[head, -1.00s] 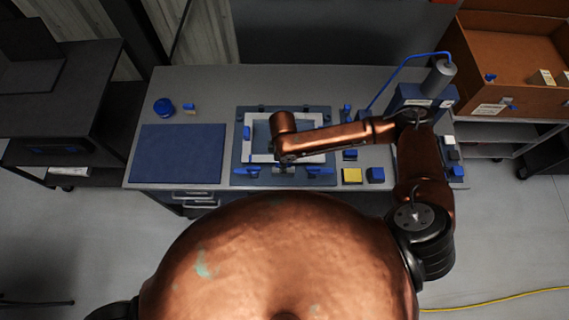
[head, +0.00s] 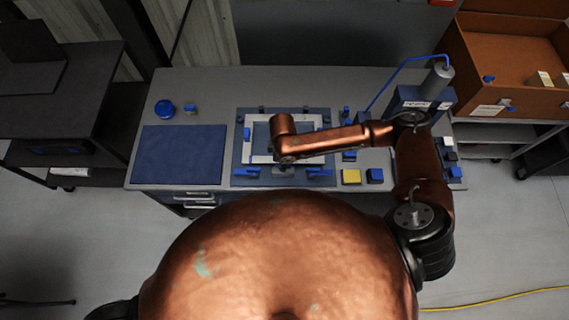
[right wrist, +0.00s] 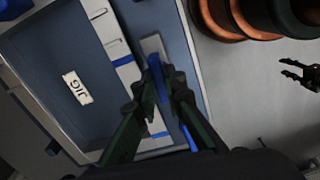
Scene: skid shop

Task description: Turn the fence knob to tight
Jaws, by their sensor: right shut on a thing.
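A blue jig plate (head: 240,150) with a pale frame lies on the grey bench; the right wrist view shows its white JIG label (right wrist: 77,88). A slim blue handle (right wrist: 155,66), which looks like the fence knob, stands on a grey block at the frame's edge. My right gripper (right wrist: 158,88) is shut on it, a dark finger on each side. In the head view my copper right arm hides most of this gripper and the held knob. My left gripper (right wrist: 298,74) shows at the right of the right wrist view, fingers apart and empty, away from the jig.
Blue handles (head: 246,172) sit at the plate's front edge. A blue mat (head: 180,155) lies left, with a blue round piece (head: 164,109) behind it. An orange-brown bin (head: 500,65) stands far right.

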